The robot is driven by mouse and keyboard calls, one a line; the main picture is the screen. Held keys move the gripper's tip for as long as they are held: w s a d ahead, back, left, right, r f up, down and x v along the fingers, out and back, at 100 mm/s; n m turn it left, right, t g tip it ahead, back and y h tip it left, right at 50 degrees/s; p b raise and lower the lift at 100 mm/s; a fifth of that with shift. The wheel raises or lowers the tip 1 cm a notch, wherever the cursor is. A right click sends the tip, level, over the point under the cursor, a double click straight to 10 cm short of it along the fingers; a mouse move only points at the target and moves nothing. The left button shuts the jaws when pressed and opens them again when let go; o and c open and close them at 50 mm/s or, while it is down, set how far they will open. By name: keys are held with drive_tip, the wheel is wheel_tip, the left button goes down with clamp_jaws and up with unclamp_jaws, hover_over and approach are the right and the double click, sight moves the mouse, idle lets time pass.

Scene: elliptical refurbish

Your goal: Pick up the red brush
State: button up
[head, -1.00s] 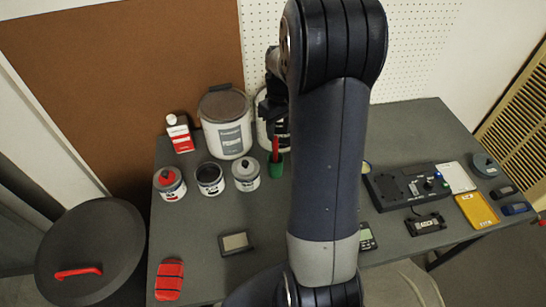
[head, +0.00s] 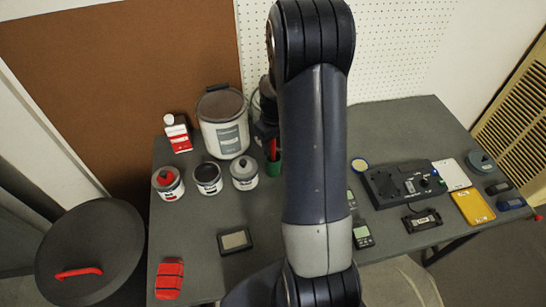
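The red brush (head: 273,148) stands upright in a small green cup (head: 274,168) on the grey table, just left of my arm. Only part of its red handle shows. My gripper (head: 265,131) is dark and sits at the top of the red handle, partly hidden behind my arm. Its fingertips cannot be made out. I cannot tell whether it is around the handle or beside it.
A large white bucket (head: 224,128) and several small cans, one of them grey-lidded (head: 244,174), stand close left of the cup. A black control box (head: 405,183) lies right of my arm.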

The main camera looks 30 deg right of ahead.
clamp_jaws()
